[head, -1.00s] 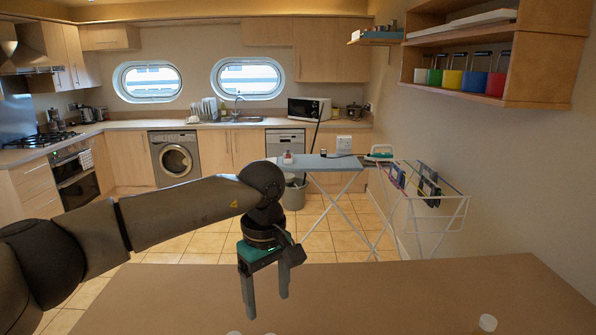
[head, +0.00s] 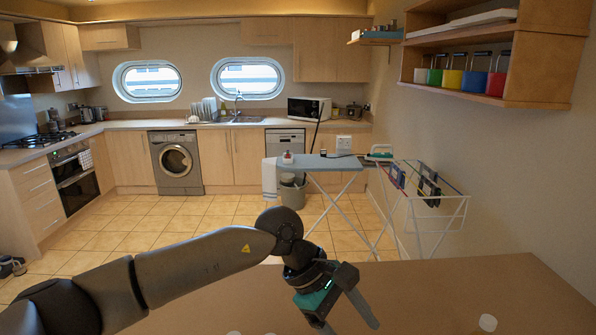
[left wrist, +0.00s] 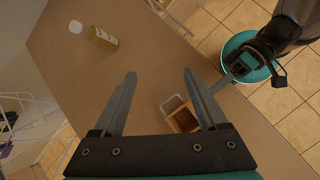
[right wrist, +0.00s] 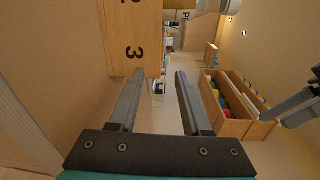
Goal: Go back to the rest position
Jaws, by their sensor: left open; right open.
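My left gripper (head: 348,322) is low over the brown table (head: 440,285) in the head view, its fingers tilted down to the right. It is open and empty, with both fingers spread in the left wrist view (left wrist: 159,73). My right gripper (right wrist: 160,72) is open in the right wrist view, with nothing between its fingers. It is outside the head view, but part of my right arm shows at the upper right of the left wrist view.
In the left wrist view, a bottle (left wrist: 100,35) and small wooden box (left wrist: 180,115) are on the table. A teal bin (left wrist: 243,40) is beside the table, partly behind my right arm. A wooden panel marked 3 (right wrist: 130,25) is close to my right gripper's fingers.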

